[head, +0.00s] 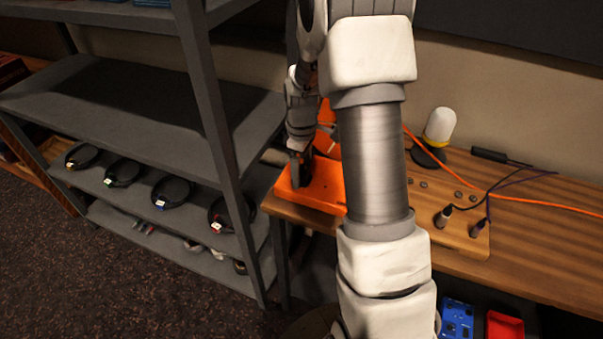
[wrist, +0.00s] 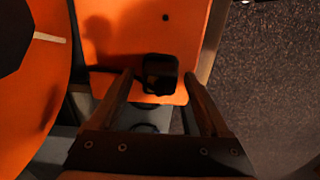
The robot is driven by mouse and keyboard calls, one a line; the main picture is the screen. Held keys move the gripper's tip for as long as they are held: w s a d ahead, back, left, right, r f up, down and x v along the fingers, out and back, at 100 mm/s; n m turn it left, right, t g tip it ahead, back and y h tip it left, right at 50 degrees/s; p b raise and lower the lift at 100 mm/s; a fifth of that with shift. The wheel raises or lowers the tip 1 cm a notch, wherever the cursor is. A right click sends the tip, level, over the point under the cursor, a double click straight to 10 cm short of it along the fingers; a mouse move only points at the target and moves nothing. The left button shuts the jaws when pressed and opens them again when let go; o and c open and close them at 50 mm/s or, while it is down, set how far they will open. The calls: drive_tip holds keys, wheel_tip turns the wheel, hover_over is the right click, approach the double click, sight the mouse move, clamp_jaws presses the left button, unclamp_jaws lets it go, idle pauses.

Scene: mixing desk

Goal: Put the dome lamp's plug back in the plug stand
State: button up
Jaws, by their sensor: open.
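The dome lamp (head: 440,126) has a white dome on a dark base and stands at the back of the desk. The plug stand (head: 466,243) is a wooden block with a row of sockets; two plugs (head: 445,216) with dark cords stand in it at its right part. My gripper (wrist: 158,88) is open and points down over an orange box-like thing at the desk's left end. A small black block (wrist: 160,70) sits between or just beyond its fingertips, not visibly gripped. I cannot tell whether it is the lamp's plug. My arm hides part of the stand.
The orange thing (head: 325,188) lies near the desk's left edge. A grey shelf (head: 110,105) with several dark round items stands left of it. An orange cord (head: 545,201) and a black bar (head: 489,155) lie on the desk (head: 540,250). Blue and red bins are below.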

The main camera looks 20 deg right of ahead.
sight(302, 170)
clamp_jaws()
idle(0.3)
drive_tip(key=shift+r, duration=0.15)
drive_tip(key=shift+r+p, duration=2.05)
drive_tip(key=shift+r, duration=0.85)
